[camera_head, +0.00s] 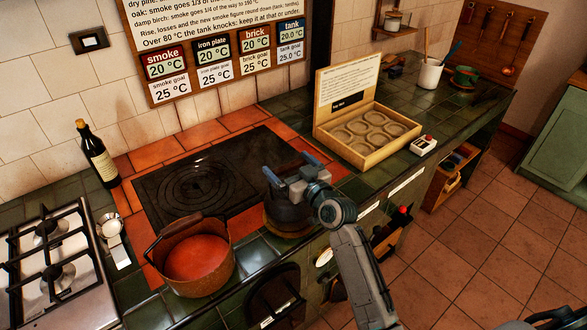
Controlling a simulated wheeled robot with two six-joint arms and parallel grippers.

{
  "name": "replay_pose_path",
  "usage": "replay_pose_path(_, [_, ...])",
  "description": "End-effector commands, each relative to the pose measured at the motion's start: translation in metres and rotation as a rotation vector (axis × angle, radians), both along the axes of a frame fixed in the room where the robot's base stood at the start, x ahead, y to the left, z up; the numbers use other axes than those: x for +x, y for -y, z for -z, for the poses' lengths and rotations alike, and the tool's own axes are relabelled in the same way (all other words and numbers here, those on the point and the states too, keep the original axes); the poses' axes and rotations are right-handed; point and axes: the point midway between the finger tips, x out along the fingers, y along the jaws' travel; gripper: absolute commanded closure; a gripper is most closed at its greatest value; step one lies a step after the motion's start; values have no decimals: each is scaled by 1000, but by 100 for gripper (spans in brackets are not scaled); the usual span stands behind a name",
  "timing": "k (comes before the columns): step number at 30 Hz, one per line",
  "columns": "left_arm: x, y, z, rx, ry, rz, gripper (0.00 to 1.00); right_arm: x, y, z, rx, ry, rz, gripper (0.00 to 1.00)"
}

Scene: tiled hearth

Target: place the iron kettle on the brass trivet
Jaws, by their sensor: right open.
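My left gripper is not in view.
A copper-coloured pot (198,262) stands left of the kettle. The iron plate (190,182) is mostly bare. A dark bottle (97,158), a gas hob (60,270) and an open wooden box (368,133) stand around it. A white switch box (423,145) is farther right.

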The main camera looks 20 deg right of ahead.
Motion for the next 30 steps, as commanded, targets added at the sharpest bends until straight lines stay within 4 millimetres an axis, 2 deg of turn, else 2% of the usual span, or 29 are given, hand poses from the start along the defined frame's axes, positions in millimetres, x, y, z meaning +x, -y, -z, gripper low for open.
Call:
replay_pose_path(5, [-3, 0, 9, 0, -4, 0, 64, -18, 6, 3, -3, 2, 0, 0])
replay_pose_path(12, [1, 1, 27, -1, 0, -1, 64, -68, 20, 4, -5, 1, 0, 0])
replay_pose_path(18, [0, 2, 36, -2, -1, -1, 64, -100, 30, 3, -3, 0, 0, 0])
replay_pose_path(24, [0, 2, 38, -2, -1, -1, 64, -114, 33, 1, -1, 1, 0, 0])
replay_pose_path(30, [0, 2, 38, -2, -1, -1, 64, -115, 34, 0, 0, 1, 0, 0])
